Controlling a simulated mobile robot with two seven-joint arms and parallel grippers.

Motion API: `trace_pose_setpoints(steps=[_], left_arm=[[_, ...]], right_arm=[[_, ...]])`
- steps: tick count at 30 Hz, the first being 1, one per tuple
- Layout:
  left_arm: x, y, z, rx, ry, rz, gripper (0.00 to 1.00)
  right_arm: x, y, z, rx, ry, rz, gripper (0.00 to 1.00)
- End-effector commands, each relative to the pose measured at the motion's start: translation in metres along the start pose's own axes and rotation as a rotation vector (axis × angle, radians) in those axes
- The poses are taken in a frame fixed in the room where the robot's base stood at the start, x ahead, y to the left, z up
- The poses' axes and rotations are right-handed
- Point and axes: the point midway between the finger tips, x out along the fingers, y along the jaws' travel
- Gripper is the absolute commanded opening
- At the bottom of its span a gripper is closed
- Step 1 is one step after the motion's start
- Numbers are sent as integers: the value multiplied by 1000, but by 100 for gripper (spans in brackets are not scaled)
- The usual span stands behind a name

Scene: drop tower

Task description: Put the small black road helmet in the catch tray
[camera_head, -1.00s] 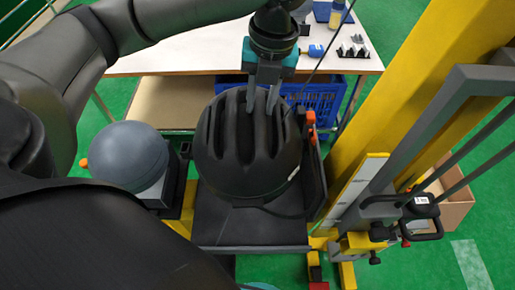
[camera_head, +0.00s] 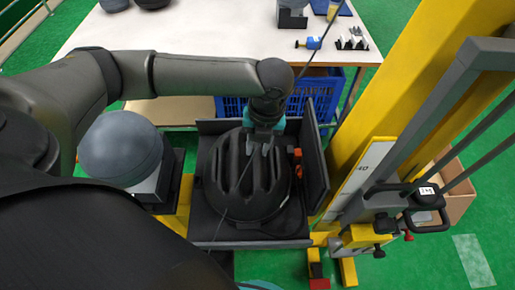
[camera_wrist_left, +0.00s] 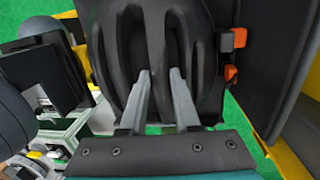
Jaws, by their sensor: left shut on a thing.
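The black road helmet (camera_head: 235,188), ribbed with long vents, is between the walls of the dark catch tray (camera_head: 317,160) in the head view. I cannot tell whether it rests on the tray floor. My left gripper (camera_head: 258,147) comes down on the helmet's far side and is shut on its shell. In the left wrist view the fingers (camera_wrist_left: 160,75) are at a rib of the helmet (camera_wrist_left: 152,35). The helmet hides most of the tray floor. My right gripper is not in view.
A grey ball-like headform (camera_head: 121,148) stands just left of the tray. The yellow tower post (camera_head: 385,95) with grey rails rises on the right. A white table (camera_head: 190,35) stands behind, with a blue crate (camera_head: 318,95) below it. A cardboard box (camera_head: 455,190) is at right.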

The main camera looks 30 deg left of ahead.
Motion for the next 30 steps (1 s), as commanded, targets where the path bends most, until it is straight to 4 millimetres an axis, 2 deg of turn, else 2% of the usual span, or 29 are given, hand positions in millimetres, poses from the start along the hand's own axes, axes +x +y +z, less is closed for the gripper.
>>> trace_pose_setpoints(steps=[2,11,12,20,30], left_arm=[[8,-1,0,0,0,1,0],[9,-1,0,0,-1,0,0],[10,-1,0,0,0,0,31],[10,-1,0,0,0,0,60],[3,-1,0,-1,-1,0,60]], right_arm=[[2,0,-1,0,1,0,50],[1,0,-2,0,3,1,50],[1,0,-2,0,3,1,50],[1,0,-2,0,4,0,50],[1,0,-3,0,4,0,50]])
